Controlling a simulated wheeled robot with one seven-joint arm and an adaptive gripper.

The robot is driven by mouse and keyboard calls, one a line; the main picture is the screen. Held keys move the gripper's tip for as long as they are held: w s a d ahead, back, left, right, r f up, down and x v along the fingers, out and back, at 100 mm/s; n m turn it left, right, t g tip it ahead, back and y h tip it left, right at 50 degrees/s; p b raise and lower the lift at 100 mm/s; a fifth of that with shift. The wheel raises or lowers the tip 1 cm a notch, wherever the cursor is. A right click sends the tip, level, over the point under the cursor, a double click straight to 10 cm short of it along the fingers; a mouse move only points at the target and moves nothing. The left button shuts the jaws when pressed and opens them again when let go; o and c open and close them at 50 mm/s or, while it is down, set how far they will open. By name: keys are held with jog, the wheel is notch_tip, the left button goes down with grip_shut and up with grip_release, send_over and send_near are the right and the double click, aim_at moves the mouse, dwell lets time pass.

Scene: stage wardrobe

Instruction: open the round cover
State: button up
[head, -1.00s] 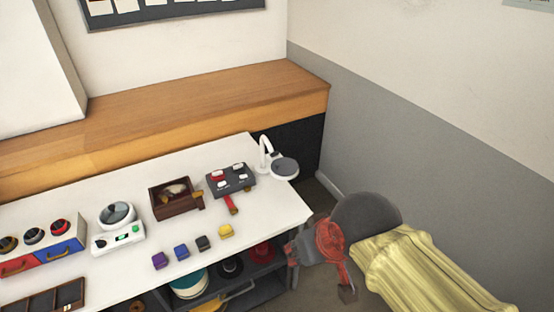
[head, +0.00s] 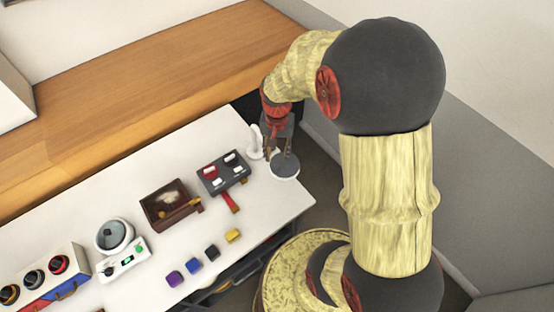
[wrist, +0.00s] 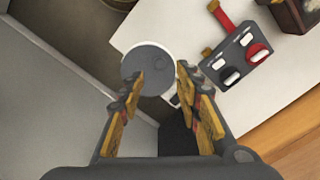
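A round dark grey cover (head: 284,163) with a white rim sits at the far right corner of the white table. In the wrist view the cover (wrist: 148,66) shows just beyond my fingertips, nearer the left finger. My gripper (head: 276,150) hangs over the cover's far side, beside a white upright post (head: 255,141). In the wrist view my gripper (wrist: 160,75) is open, its two fingers well apart with nothing held between them. I cannot tell whether a finger touches the cover. The cover looks shut and flat.
A dark switch box (head: 222,173) with a red lever (head: 231,203) stands close by. A wooden box (head: 170,204), a white device with a round glassy lid (head: 115,235) and several small coloured blocks (head: 211,251) are further left. A wooden ledge (head: 130,95) runs behind.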

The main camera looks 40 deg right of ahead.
aim_at(277, 165)
notch_tip(277, 165, down, 6)
jog(key=shift+f+b, duration=0.1)
jog(key=shift+b, duration=0.25)
jog(key=shift+c, duration=1.2)
grip_shut()
